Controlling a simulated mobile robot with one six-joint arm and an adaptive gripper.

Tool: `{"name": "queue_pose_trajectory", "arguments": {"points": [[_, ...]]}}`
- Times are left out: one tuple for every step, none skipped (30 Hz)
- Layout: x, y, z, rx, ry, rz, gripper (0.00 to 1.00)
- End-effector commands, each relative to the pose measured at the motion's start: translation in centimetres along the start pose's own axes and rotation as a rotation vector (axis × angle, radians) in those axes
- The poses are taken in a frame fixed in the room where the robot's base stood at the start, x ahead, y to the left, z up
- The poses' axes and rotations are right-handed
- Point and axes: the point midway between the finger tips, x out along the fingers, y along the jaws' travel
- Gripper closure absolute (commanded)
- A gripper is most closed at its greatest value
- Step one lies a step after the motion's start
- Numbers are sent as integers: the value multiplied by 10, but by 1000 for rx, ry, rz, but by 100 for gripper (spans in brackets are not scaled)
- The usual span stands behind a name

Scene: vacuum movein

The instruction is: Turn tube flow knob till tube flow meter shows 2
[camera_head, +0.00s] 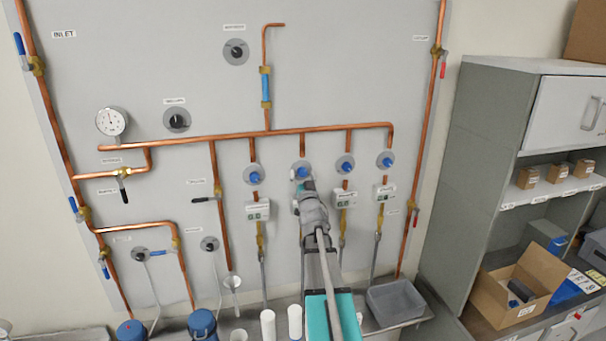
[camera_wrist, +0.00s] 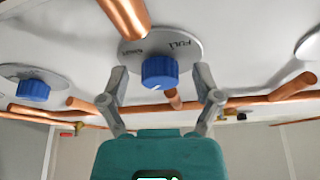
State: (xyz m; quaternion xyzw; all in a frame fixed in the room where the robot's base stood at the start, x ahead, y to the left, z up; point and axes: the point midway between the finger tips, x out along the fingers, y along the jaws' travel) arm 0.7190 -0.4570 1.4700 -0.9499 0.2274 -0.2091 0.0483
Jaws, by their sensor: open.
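Several blue knobs on round grey plates sit in a row on the panel below the long copper pipe. My gripper (camera_head: 305,187) is at the second from the left, a blue knob (camera_head: 302,172) that also shows in the wrist view (camera_wrist: 159,72). My gripper is open in the wrist view (camera_wrist: 160,80), one finger on each side of this knob with gaps between. White meter boxes (camera_head: 257,210) hang below the other blue knobs; my arm hides the spot below this one.
Neighbouring blue knobs (camera_head: 254,177) (camera_head: 345,166) stand close on both sides. Copper pipes cross the panel, with a dial gauge (camera_head: 111,121) at left. Below are a grey bin (camera_head: 394,303) and white cylinders (camera_head: 268,324). A cabinet (camera_head: 470,150) stands at right.

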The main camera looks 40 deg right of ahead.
Motion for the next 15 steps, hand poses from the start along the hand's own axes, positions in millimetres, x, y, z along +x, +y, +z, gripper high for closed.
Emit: {"name": "queue_pose_trajectory", "arguments": {"points": [[0,0,0,0,0,0,18],[0,0,0,0,0,0,18],[0,0,0,0,0,0,18],[0,0,0,0,0,0,18],[0,0,0,0,0,0,18],[0,0,0,0,0,0,18],[0,0,0,0,0,0,20],[0,0,0,0,0,0,25],[0,0,0,0,0,0,33],[0,0,0,0,0,0,38],[0,0,0,0,0,0,44],[0,0,0,0,0,0,51],[0,0,0,0,0,0,57],[0,0,0,0,0,0,63],[0,0,0,0,0,0,70]]}}
